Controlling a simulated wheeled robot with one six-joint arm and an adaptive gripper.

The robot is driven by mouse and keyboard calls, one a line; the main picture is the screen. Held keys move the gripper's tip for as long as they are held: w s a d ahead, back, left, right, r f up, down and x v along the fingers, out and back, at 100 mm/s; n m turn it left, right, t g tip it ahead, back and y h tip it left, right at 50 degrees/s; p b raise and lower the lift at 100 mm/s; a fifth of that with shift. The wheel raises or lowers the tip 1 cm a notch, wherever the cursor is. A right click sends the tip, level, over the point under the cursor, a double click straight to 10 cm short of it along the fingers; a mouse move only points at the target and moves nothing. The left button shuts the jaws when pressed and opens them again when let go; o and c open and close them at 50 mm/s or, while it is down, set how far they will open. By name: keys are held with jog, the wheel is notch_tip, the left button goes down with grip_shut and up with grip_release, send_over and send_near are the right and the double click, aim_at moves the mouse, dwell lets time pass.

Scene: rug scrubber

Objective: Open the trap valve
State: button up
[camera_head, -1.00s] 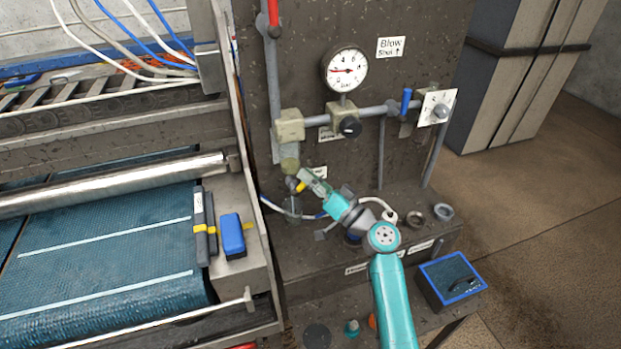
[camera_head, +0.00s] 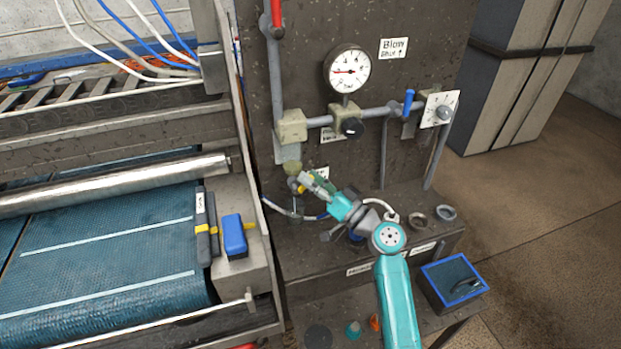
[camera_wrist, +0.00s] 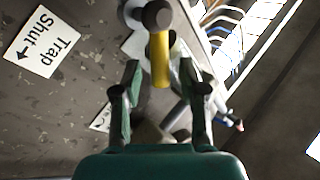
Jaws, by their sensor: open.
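The trap valve's yellow lever (camera_wrist: 159,58) hangs from a dark round knob in the wrist view. It lies between the two fingers of my gripper (camera_wrist: 160,72), which is open with a visible gap on both sides. Whether a finger touches the lever, I cannot tell. A white sign (camera_wrist: 42,42) beside it reads "Trap Shut" with an arrow. In the head view my gripper (camera_head: 310,181) is at the lower end of the left vertical pipe, below the pale valve block (camera_head: 291,126). The yellow lever (camera_head: 303,187) shows only as a small patch there, partly hidden by my gripper.
The conveyor (camera_head: 100,260) is at left; a blue-rimmed tray (camera_head: 451,278) is at lower right.

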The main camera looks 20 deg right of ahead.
jog(key=v, duration=1.1)
jog(key=shift+s, duration=0.15)
jog(key=shift+f, duration=0.1)
jog(key=shift+s+a+r+m+h, duration=0.5)
jog(key=shift+a+r+m+h, duration=0.5)
jog(key=shift+a+m+h, duration=1.75)
jog(key=w+a+n+h, duration=0.1)
jog(key=w, duration=0.8)
jog(key=shift+w, duration=0.35)
grip_shut()
